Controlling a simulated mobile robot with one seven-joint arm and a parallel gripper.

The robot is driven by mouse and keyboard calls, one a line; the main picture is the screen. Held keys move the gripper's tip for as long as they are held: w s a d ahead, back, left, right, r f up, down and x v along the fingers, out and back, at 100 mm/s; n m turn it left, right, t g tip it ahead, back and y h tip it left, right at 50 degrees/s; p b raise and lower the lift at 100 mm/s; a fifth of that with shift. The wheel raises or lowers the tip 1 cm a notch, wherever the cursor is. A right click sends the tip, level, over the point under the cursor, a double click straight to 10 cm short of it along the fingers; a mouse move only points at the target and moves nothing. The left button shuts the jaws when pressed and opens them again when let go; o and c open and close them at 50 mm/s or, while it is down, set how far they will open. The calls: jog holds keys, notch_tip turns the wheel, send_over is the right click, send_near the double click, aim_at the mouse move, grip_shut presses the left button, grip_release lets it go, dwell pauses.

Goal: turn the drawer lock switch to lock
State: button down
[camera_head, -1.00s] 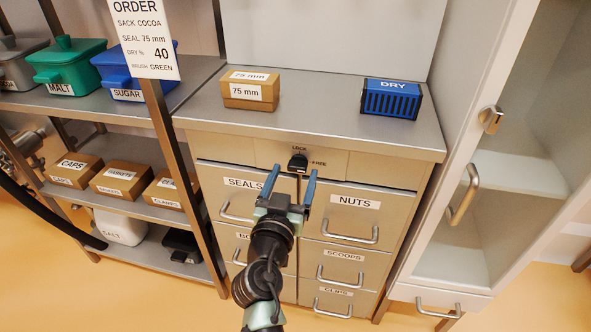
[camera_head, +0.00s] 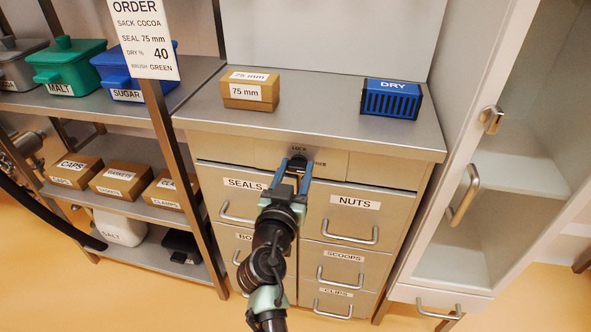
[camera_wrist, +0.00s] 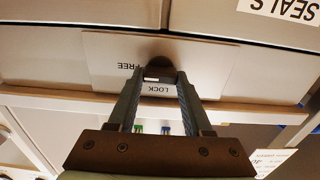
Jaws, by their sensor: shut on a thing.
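The drawer lock switch (camera_head: 298,158) is a small black knob on the panel above the drawers, between the words LOCK and FREE. In the wrist view the knob (camera_wrist: 159,72) shows as a dark round shape between my fingertips, with FREE to its left and LOCK below it in that view. My gripper (camera_head: 293,168) reaches up to the panel, its two blue fingers on either side of the knob and shut on it. The fingers hide part of the knob, so I cannot tell exactly where it points.
Drawers labelled SEALS (camera_head: 245,184) and NUTS (camera_head: 354,202) lie below the switch, with protruding handles. A 75 mm box (camera_head: 250,93) and a blue DRY box (camera_head: 391,101) stand on the counter (camera_head: 320,105). An open-shelved rack is at left, a cabinet door handle (camera_head: 464,195) at right.

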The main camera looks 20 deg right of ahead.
jog(key=shift+n, duration=0.4)
jog(key=n, duration=0.4)
jog(key=shift+f+b, duration=0.1)
jog(key=shift+b, duration=0.2)
jog(key=n, duration=0.4)
jog(key=shift+a+n, duration=0.1)
jog(key=shift+n, duration=0.2)
jog(key=n+p, duration=0.1)
jog(key=n, duration=0.3)
jog(key=shift+f+n+p, duration=0.15)
jog(key=shift+n+p, duration=0.5)
jog(key=shift+n, duration=1.45)
jog(key=shift+w, duration=0.1)
jog(key=shift+c, duration=1.6)
grip_release()
